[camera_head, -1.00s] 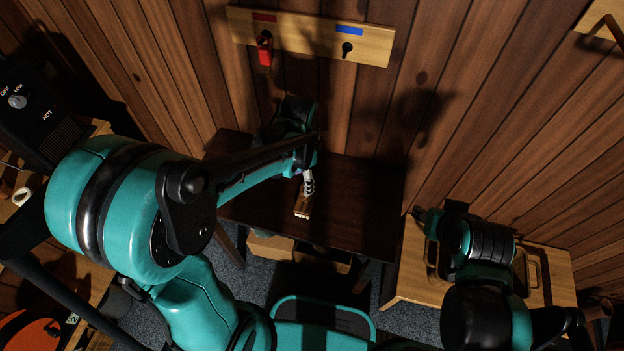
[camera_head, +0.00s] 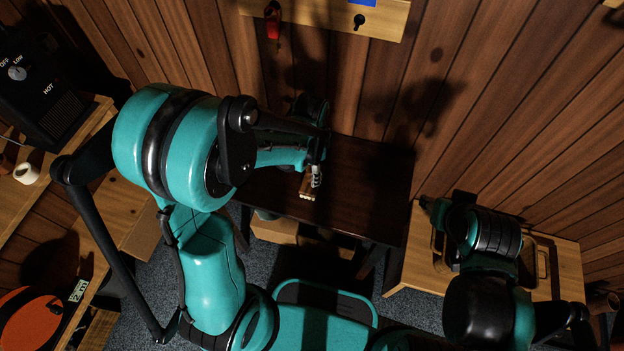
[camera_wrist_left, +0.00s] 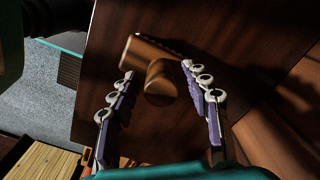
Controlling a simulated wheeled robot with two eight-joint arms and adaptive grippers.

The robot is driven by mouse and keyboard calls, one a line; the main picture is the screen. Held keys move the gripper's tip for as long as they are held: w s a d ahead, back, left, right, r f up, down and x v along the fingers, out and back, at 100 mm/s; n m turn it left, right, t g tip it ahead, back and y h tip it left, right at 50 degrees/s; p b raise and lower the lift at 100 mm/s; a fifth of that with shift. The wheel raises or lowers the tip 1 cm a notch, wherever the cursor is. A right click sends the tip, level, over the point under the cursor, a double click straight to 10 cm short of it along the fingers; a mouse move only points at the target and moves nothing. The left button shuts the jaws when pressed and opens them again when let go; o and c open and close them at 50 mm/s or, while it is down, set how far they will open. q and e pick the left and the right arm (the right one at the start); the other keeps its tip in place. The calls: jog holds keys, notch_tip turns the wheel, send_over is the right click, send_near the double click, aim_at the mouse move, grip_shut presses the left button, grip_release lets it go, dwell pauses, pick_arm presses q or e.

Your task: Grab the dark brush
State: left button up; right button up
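The brush (camera_head: 308,188) is brown, with a pale edge, and lies on the dark table (camera_head: 352,205) below my left gripper (camera_head: 314,174). In the left wrist view, the brush (camera_wrist_left: 146,52) shows a block with a rounded stub pointing toward me; shadow darkens its far edge. My left gripper (camera_wrist_left: 157,72) is open there, its two fingers apart on either side of the stub. I cannot tell whether they touch it. The right arm stands over the light table at the right; its gripper's fingers cannot be made out.
A wooden rail (camera_head: 335,14) with a red item (camera_head: 272,20) hangs on the paneled wall behind the table. A light wooden table (camera_head: 408,268) with a tray (camera_head: 541,262) stands at the right. A shelf with a black heater-like box (camera_head: 45,98) is at the left.

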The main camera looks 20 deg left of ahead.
pick_arm(q)
grip_shut()
jog(key=shift+r, duration=0.1)
